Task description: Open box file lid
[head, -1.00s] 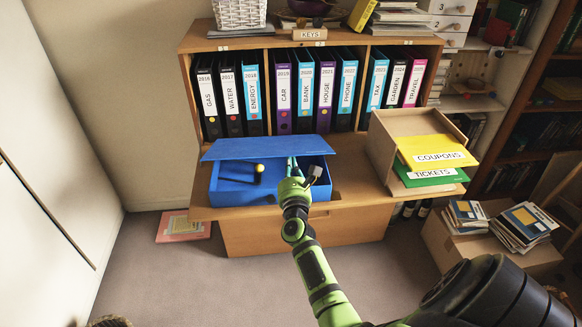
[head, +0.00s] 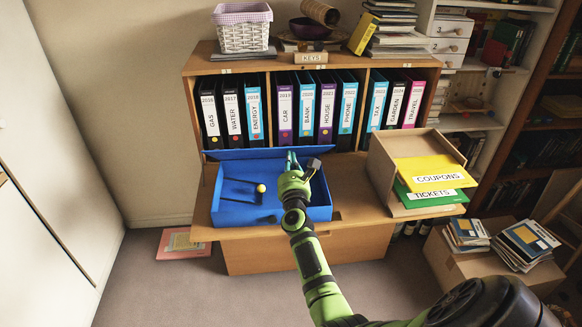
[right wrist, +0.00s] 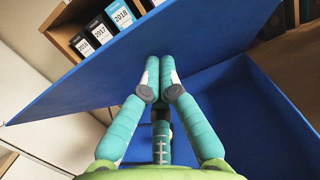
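The blue box file (head: 235,213) sits on the bureau's wooden desk surface. Its lid (head: 240,154) is raised steeply at the back and shows as a narrow blue strip. A dark lever with a yellow knob (head: 261,188) lies inside the box. My right gripper (head: 292,160) is over the box's right part, up against the lid. In the right wrist view its teal fingers (right wrist: 160,66) are together with their tips at the lid's blue face (right wrist: 115,70). No lid edge shows between them. My left gripper is not in view.
A row of labelled binders (head: 284,110) stands close behind the lid. A wooden tray (head: 385,165) with yellow and green folders (head: 435,172) stands to the right of the box. A carton with books (head: 460,265) is on the floor at right.

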